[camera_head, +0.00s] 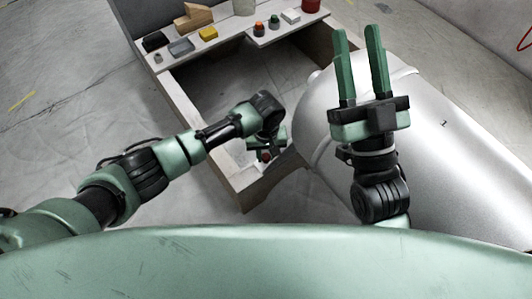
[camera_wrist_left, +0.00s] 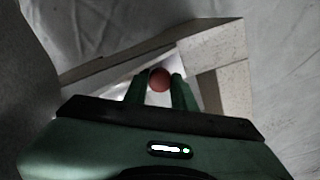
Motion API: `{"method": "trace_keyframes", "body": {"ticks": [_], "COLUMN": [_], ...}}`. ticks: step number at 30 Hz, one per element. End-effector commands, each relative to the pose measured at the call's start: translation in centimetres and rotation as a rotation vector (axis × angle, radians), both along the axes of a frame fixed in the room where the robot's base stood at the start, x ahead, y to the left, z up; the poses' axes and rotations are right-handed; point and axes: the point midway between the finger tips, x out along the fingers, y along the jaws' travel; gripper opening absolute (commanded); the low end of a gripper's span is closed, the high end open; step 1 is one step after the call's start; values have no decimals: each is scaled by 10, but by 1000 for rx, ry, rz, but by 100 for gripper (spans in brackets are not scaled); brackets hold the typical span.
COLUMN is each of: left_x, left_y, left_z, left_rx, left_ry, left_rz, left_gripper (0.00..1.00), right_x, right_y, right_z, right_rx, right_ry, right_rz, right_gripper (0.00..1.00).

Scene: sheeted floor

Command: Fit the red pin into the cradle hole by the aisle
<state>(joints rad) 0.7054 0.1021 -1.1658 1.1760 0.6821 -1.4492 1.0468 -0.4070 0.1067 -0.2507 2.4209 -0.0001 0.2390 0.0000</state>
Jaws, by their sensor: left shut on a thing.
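My left gripper (camera_head: 267,147) is shut on the red pin (camera_wrist_left: 160,79), low over the near end of the pale cradle (camera_head: 243,183). In the left wrist view the pin's round reddish end shows between the two green fingertips; the rest of it is hidden. I cannot make out the hole, nor tell whether the pin touches the cradle. My right gripper (camera_head: 360,62) is open and empty, its green fingers pointing up the picture in front of the silver tank.
A large silver tank (camera_head: 450,165) lies at the right beside the cradle. A shelf (camera_head: 222,48) at the back bears a wooden wedge (camera_head: 193,18), a yellow block (camera_head: 208,33), a grey container (camera_head: 244,6) and several small items. The sheeted floor at the left (camera_head: 70,90) is clear.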

Motion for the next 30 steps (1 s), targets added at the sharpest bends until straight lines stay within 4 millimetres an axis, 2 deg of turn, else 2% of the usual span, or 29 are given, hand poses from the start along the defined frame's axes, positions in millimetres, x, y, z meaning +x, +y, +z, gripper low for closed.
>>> {"method": "trace_keyframes", "body": {"ticks": [8,19,30], "left_x": [-1,-1,0], "left_y": [0,0,0], "left_z": [-1,1,4], "left_rx": [1,1,0], "left_ry": [0,0,0], "left_rz": [1,0,0], "left_gripper": [0,0,0], "right_x": [1,11,18], "right_y": [1,2,2], "right_z": [0,-19,-29], "right_rx": [-1,-25,-46], "right_ry": [7,108,178], "right_rz": [1,-3,-8], "right_gripper": [36,36,36]}}
